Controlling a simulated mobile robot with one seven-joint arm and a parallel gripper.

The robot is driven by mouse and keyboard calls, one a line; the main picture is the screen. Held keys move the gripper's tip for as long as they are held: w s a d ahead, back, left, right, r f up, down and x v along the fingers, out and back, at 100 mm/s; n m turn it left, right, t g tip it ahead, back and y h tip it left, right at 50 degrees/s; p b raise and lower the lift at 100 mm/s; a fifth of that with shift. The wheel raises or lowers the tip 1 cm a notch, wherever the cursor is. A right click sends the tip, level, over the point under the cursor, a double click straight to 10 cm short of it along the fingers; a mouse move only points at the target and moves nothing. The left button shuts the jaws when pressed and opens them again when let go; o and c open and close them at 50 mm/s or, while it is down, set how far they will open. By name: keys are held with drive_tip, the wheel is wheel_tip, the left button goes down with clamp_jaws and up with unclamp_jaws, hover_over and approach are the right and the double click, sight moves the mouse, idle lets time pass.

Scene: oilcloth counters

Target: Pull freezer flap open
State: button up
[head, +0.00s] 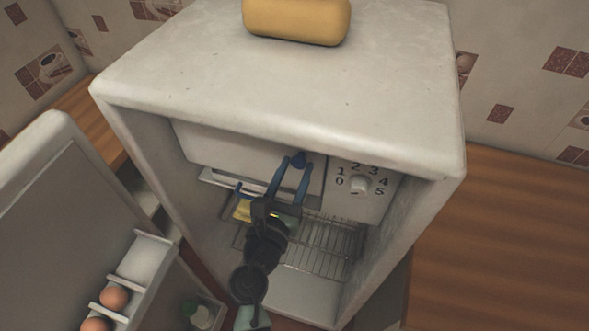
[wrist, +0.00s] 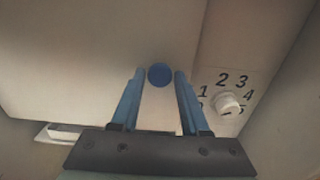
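The freezer flap (head: 235,150) is a white panel at the top inside the open fridge; it looks closed. It fills much of the wrist view (wrist: 85,60). A round blue knob (wrist: 160,75) sits on the flap near its right edge, and it also shows in the head view (head: 299,158). My gripper (head: 293,163) is at the knob. In the wrist view its two blue fingers (wrist: 159,76) are apart, one on each side of the knob, with narrow gaps beside it. The fingertips do not clearly touch the knob.
A dial (head: 360,184) with numbers is close to the right of the flap. A wire shelf (head: 325,240) lies below. The fridge door (head: 70,215), holding eggs (head: 113,298), stands open at left. A yellow loaf-shaped object (head: 297,20) rests on the fridge top.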

clamp_jaws()
idle(1.1)
